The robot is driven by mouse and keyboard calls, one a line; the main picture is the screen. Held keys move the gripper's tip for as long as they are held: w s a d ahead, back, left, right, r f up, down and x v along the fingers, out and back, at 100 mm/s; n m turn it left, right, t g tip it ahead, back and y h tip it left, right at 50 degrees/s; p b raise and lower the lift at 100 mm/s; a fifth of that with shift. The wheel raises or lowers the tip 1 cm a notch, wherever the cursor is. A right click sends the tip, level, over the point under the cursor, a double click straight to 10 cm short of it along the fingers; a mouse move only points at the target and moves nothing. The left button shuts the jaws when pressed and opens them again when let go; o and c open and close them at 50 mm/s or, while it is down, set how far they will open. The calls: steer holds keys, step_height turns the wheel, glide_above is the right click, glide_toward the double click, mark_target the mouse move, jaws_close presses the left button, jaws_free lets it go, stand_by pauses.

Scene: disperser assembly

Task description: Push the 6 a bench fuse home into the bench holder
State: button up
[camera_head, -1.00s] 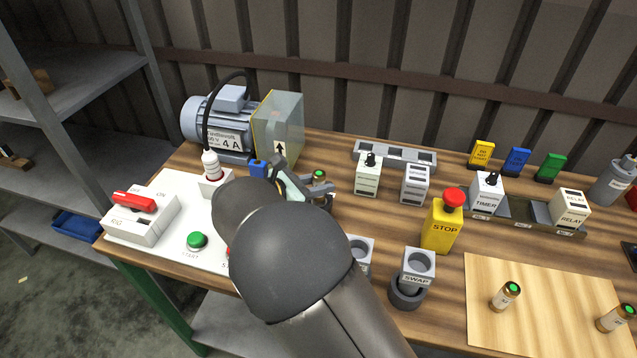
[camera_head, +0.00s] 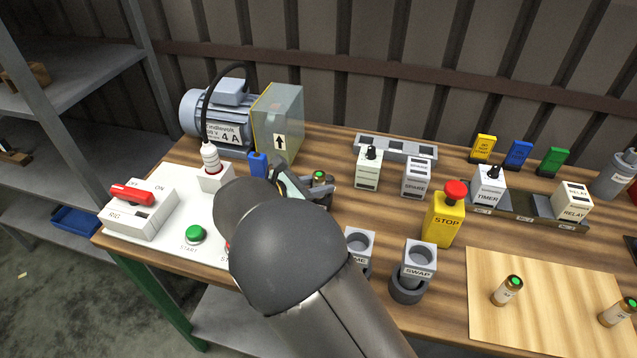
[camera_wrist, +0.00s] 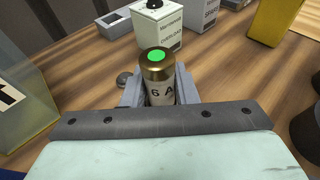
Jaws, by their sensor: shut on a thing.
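The 6 A fuse (camera_wrist: 159,82) is a brass-and-white cylinder with a green top. It stands upright between the grey fingers of my gripper (camera_wrist: 160,92) in the wrist view. My gripper is shut on it. In the head view, the green-topped fuse (camera_head: 318,176) shows just past my gripper (camera_head: 308,188), right of the glass-like cover. My arm hides much of this spot. The lower end of the fuse is hidden, and I cannot tell whether it sits in a holder. I cannot pick out the bench holder for certain.
The clear cover (camera_head: 278,122) stands just left of my gripper. A white overload block (camera_head: 368,168) stands close on the right. The SWAP socket (camera_head: 419,258) and yellow STOP box (camera_head: 444,222) are further right.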

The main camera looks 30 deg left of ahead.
steer(key=shift+f, duration=0.6)
steer(key=o, duration=1.1)
steer(key=shift+r, duration=0.1)
steer(key=shift+s, duration=0.1)
steer(key=b+v, duration=0.2)
steer(key=v, duration=1.5)
steer(key=shift+a+r, duration=0.1)
steer(key=shift+a, duration=0.05)
